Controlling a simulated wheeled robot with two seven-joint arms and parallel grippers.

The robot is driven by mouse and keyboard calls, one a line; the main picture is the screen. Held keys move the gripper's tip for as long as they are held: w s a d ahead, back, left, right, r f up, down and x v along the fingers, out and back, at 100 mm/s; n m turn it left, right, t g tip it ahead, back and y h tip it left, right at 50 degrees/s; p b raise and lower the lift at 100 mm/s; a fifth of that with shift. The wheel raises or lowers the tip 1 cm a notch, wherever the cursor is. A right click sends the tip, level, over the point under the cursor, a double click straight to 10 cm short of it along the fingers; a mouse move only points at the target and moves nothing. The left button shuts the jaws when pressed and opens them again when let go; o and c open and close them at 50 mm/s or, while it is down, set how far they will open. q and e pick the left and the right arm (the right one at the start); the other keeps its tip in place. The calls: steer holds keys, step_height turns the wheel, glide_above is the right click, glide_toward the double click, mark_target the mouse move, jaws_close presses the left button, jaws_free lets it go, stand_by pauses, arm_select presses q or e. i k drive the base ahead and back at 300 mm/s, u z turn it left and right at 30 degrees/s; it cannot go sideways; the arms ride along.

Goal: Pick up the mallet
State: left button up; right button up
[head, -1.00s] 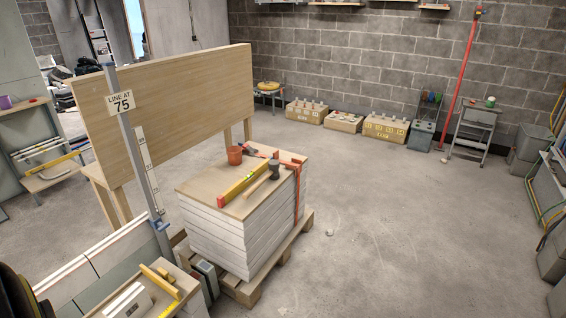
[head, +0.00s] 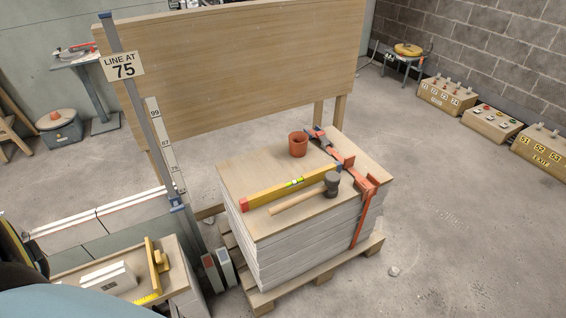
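The mallet (head: 310,198) has a dark grey head and a light wooden handle. It lies on the wooden top of a stack of white boards (head: 300,255) on a pallet, in the middle of the head view. Its head points right and its handle points left. A yellow spirit level (head: 279,189) lies just behind it, close alongside. An orange strap (head: 360,215) runs over the stack to the right of the mallet head. Neither of my grippers shows in the head view.
An orange cup (head: 298,144) stands on the stack behind the level. A post with a "LINE AT 75" sign (head: 123,66) and a large wooden panel (head: 230,70) stand left and behind. A bench with tools (head: 185,295) is at front left. The floor at right is mostly clear.

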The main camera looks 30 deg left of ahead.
mark_target(331, 179)
steer(key=u, duration=0.95)
steer(key=i, duration=0.95)
steer(key=u, duration=0.85)
